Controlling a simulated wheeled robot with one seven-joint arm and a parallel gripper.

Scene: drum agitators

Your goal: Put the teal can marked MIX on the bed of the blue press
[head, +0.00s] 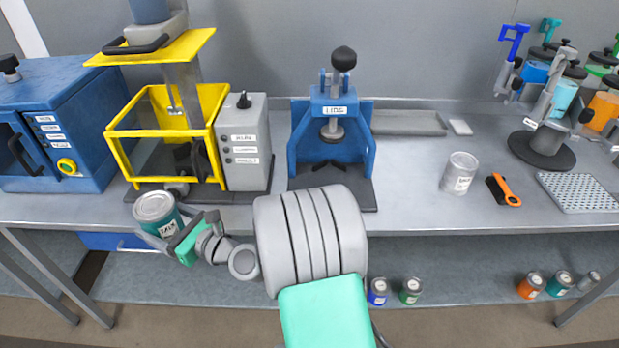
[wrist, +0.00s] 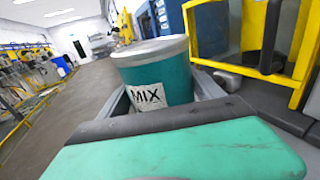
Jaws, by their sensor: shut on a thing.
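The teal can marked MIX (wrist: 160,82) is upright between the fingers of my gripper (wrist: 168,104), its label facing the wrist camera. In the head view the can (head: 157,212) is at the left, in front of the bench's front edge by the yellow-framed machine. My gripper (head: 166,236) is shut around it there. The blue press (head: 331,125) stands at the middle of the bench, to the right of the can, with a black knob on top and a dark base plate. Its bed (head: 331,173) looks empty; my arm covers part of the front below it.
The yellow-framed machine (head: 165,130) and a grey control box (head: 243,140) stand between the can and the press. A blue cabinet (head: 70,120) is at far left. Several cans stand on the lower shelf.

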